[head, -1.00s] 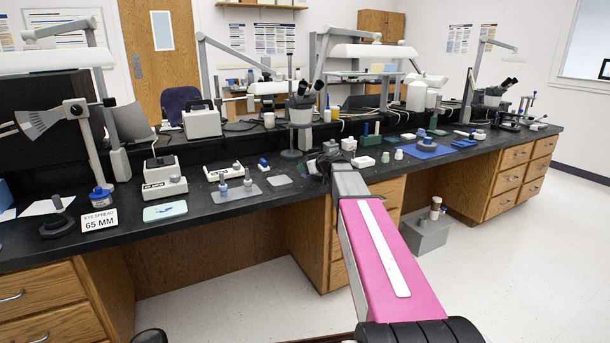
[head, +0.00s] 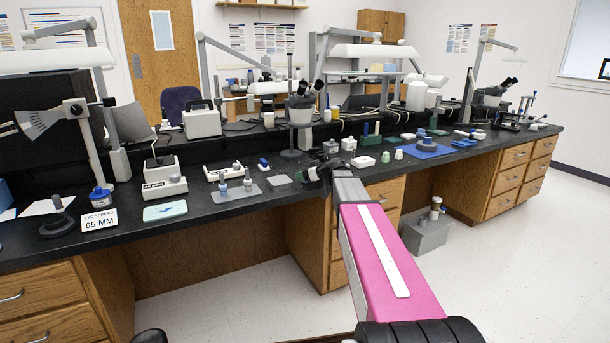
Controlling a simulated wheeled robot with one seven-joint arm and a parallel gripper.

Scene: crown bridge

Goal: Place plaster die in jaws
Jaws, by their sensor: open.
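My gripper (head: 314,173) is small and dark at the far end of my pink and grey arm, over the front part of the black bench. It is open; I see nothing between its fingers. Two small pale pieces with greenish tints, one (head: 385,157) and another (head: 398,154), stand to its right beside a blue mat. I cannot tell whether either is the plaster die. A small grey block (head: 331,147) stands just behind my gripper. I cannot make out which thing has the jaws at this size.
The black bench (head: 240,207) is crowded. A grey tray (head: 237,194) with two small bottles lies left of my gripper. A microscope (head: 300,110) stands behind it. A white box (head: 363,162) and the blue mat (head: 428,151) are to the right.

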